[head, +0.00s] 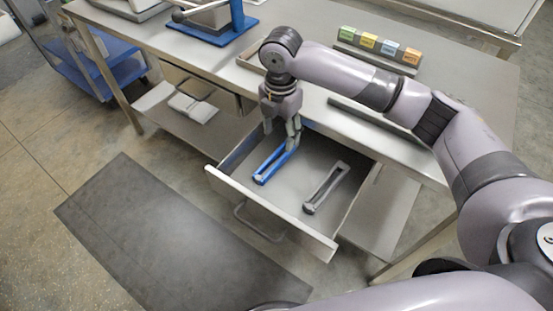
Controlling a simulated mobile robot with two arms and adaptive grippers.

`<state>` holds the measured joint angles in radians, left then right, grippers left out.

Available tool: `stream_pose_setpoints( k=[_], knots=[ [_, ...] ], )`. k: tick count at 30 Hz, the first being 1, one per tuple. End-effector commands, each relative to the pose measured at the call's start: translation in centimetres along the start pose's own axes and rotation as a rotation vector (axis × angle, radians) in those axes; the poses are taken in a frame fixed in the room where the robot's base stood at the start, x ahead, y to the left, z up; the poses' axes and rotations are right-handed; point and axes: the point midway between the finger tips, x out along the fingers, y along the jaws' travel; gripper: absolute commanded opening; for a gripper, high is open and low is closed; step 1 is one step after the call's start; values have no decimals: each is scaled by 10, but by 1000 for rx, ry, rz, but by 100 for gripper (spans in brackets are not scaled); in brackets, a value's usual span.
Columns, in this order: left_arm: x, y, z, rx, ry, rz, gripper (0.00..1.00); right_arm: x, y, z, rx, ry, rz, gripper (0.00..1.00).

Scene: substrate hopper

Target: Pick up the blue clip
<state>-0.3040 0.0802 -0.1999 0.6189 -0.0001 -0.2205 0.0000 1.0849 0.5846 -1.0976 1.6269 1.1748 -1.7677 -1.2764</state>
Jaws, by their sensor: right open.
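The blue clip (270,166) lies in the open drawer (308,152), towards its left side. It is long and narrow, with a paler tip at its near end. My right gripper (294,138) points down at the far end of the clip, with its fingers apart. The fingers overlap that end in the picture, so part of it is hidden. I cannot tell whether they touch it. My left gripper is not in the head view.
A grey clip (325,189) lies to the right in the same drawer. The drawer's front panel (270,212) sticks out from the steel table (300,92). A blue-based press (212,32) and a row of coloured blocks (378,44) stand on top. A dark mat (165,235) covers the floor.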

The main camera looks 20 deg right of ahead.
Motion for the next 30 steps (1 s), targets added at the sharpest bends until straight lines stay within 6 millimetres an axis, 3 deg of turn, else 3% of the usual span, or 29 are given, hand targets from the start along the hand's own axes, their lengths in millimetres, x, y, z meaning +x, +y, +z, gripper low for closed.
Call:
stream_pose_setpoints(
  k=[3, 11, 18, 27, 30],
  knots=[
    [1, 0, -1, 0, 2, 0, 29, 18, 0, 0, 1, 0, -1, 51],
    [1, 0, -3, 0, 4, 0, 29, 37, 0, 0, 0, 0, -2, 51],
    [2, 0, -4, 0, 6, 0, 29, 71, -1, -1, 0, -1, 0, 51],
    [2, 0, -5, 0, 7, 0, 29, 78, -1, -1, 0, -2, 1, 51],
    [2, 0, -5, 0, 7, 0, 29, 78, -1, -1, 0, -2, 1, 46]
  ],
)
